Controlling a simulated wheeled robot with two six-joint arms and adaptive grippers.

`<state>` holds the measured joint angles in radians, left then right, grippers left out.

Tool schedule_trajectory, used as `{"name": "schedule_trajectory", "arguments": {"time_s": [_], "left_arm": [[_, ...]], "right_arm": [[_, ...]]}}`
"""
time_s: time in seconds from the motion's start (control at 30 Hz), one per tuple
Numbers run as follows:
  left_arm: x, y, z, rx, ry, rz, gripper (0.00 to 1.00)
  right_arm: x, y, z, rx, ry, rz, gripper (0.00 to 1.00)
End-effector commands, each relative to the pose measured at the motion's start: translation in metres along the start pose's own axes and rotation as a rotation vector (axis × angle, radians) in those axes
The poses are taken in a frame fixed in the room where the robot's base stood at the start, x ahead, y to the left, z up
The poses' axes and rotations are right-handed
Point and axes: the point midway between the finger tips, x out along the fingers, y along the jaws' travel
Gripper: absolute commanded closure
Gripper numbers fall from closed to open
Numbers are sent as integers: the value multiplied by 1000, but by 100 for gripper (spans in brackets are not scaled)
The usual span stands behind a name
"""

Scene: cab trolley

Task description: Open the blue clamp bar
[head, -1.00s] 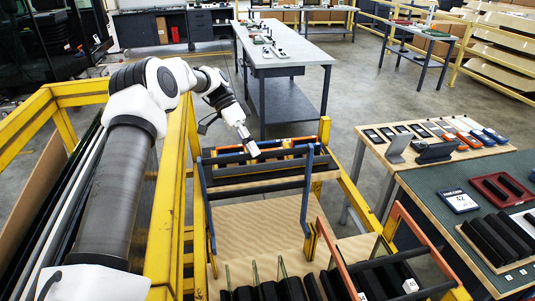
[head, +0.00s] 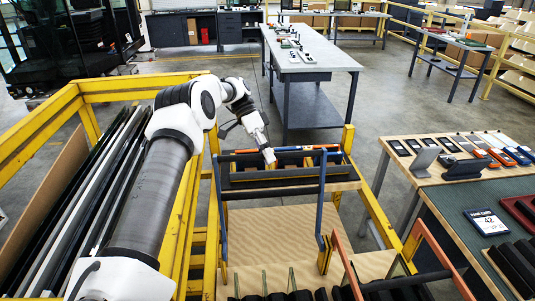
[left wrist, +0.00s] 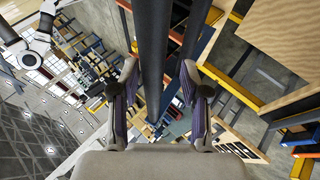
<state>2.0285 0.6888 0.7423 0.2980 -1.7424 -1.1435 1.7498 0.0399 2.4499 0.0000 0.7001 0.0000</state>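The blue clamp bar (head: 221,205) stands raised on the yellow trolley in the head view, with blue side arms at left and right and a dark crosspiece between them. My left gripper (head: 268,157) hangs over the far part of the trolley, by the upper part of the bar. In the left wrist view my left gripper (left wrist: 158,92) has its fingers spread. A long dark bar (left wrist: 152,50) shows between them; I cannot tell whether the fingers touch it. My right gripper is in neither view.
An orange clamp bar (head: 437,262) and several dark padded pieces lie at the trolley's near end. Yellow rails (head: 182,215) edge the trolley. A table with a green mat (head: 455,207) stands close on the right. The trolley's wooden deck (head: 270,232) is mostly bare.

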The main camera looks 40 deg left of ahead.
Motion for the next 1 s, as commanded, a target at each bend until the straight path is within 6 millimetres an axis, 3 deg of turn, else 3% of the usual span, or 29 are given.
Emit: {"name": "schedule_trajectory", "arguments": {"time_s": [0.27,0.6,1.0], "left_arm": [[-12,10,-7,5,3,-2,54],[-62,54,-29,0,0,0,54],[-69,62,-32,-1,-2,3,54]], "right_arm": [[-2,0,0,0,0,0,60],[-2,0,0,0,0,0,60],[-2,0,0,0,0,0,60]]}}
